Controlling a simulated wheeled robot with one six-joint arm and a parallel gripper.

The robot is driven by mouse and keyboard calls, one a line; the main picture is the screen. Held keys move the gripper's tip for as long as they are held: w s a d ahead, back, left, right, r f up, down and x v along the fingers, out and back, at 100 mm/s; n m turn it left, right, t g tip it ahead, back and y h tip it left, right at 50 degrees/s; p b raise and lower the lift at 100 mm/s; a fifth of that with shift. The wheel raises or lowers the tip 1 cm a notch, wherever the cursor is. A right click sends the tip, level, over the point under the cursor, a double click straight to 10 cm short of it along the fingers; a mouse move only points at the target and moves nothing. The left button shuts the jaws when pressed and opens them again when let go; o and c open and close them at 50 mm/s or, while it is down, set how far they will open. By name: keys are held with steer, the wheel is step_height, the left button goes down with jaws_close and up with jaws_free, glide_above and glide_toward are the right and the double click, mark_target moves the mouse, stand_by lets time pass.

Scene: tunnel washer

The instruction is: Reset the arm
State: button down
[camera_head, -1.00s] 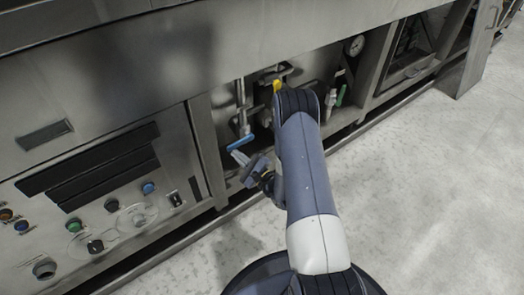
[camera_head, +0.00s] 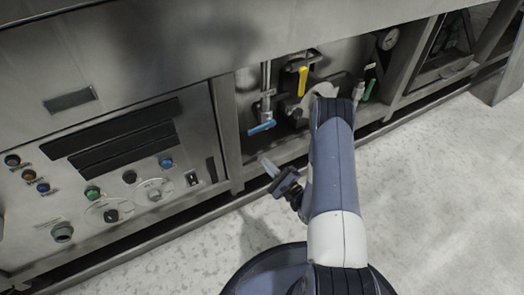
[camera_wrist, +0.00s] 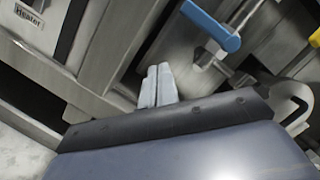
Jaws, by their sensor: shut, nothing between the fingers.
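My gripper (camera_head: 269,167) is at the lower left of my bent arm in the head view, in front of the metal post by the valve opening. In the wrist view my gripper's two light fingers (camera_wrist: 158,87) are together, with nothing between them. The blue valve handle (camera_head: 262,128) is above my gripper in the head view and apart from it. It also shows at the top of the wrist view (camera_wrist: 211,26).
A yellow handle (camera_head: 303,81) and a green handle (camera_head: 369,90) sit in the open bay, near a gauge (camera_head: 389,39). A panel with several buttons (camera_head: 92,193) is at left. Bare floor (camera_head: 450,200) lies to the right.

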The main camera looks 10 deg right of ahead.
steer(key=shift+a+v, duration=0.25)
steer(key=shift+v, duration=1.15)
steer(key=shift+f, duration=0.1)
steer(key=w+a+r+p, duration=0.1)
steer(key=w+a+r, duration=0.2)
steer(key=w+r, duration=0.3)
steer(key=shift+w+r, duration=0.2)
steer(key=shift+w, duration=1.25)
